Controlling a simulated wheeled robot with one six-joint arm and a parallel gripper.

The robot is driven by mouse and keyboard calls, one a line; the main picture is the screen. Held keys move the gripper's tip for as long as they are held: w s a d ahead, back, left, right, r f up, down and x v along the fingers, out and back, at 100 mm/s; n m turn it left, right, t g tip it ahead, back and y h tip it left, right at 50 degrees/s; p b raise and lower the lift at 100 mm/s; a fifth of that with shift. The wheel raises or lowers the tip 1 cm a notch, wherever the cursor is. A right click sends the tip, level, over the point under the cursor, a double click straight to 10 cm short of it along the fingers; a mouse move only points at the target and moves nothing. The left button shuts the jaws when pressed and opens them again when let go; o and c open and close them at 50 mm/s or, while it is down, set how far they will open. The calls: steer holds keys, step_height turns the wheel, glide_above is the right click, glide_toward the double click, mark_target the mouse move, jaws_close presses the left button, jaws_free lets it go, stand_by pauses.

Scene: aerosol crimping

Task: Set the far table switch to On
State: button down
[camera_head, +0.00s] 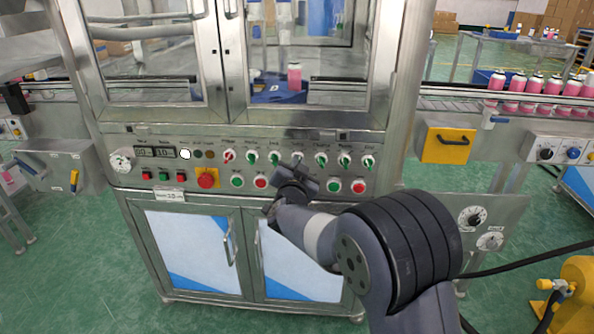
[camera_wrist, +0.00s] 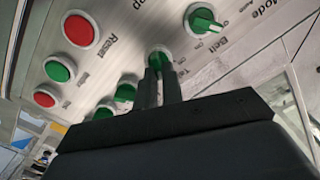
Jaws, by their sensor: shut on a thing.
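The control panel (camera_head: 120,187) on the front of the steel machine carries a row of turn switches with green knobs and one with a red knob. My gripper (camera_head: 297,166) reaches up to a switch (camera_head: 296,153) near the middle of that row. In the wrist view my gripper (camera_wrist: 160,77) has its two dark fingers close together on a green knob (camera_wrist: 158,56) in a pale ring. The fingers hide part of this knob, so I cannot tell which position it points to. The small lettering beside it is only partly legible.
Green and red push buttons sit below the switches, including a red button (camera_head: 261,183) and a green button (camera_head: 334,185) near my gripper. A red emergency knob (camera_head: 207,178) is farther left. Neighbouring green knobs (camera_head: 321,159) stand close on both sides. A yellow-fronted box (camera_head: 447,146) is to the right.

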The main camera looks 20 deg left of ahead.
steer(key=shift+m, duration=0.3)
steer(key=c, duration=1.5)
jaws_free()
steer(key=shift+c, duration=0.2)
steer(key=shift+s, duration=0.1)
steer(key=v, duration=1)
steer(key=shift+s, duration=0.3)
